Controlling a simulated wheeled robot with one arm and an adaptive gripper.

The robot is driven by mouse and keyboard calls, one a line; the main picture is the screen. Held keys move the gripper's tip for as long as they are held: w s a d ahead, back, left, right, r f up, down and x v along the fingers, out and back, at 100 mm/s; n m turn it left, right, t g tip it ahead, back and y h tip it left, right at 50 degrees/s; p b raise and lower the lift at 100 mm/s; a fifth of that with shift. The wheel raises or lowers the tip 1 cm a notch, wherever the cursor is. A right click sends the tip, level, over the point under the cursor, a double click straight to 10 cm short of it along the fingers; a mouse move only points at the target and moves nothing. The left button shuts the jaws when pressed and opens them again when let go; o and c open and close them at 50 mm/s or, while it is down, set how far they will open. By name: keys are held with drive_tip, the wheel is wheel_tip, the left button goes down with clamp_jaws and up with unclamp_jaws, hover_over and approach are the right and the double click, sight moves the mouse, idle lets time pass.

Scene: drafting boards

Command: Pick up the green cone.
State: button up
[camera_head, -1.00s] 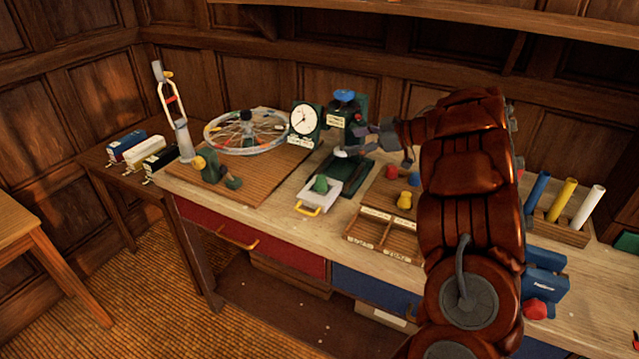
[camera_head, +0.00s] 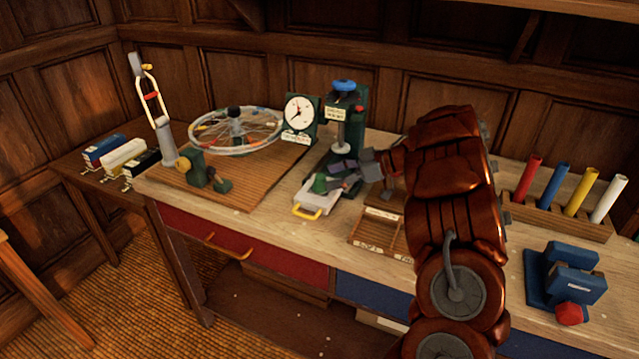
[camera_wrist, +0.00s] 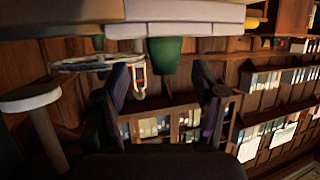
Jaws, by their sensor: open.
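The green cone (camera_head: 319,184) stands on a small white tray (camera_head: 328,202) with a yellow handle, on the workbench. My gripper (camera_head: 340,176) is open and empty, just right of the cone at about its height, with its fingers pointing left toward it. In the wrist view, which looks upside down, the green cone (camera_wrist: 165,54) hangs from the top, ahead of the gap between my open fingers (camera_wrist: 165,82). I see no finger touching it.
A green press (camera_head: 345,120) with a blue knob and a dial gauge (camera_head: 299,112) stand behind the tray. A spoked wheel (camera_head: 237,130) lies left on a wooden board. A wooden divided box (camera_head: 372,241) sits in front of my arm. Coloured tubes (camera_head: 563,188) stand at right.

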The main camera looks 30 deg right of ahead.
sight(321, 181)
drive_tip(key=x, duration=0.4)
drive_tip(key=shift+s+a+f+p, duration=0.15)
drive_tip(key=shift+s+a+p, duration=0.05)
drive_tip(key=shift+p, duration=0.15)
drive_tip(key=c, duration=1.2)
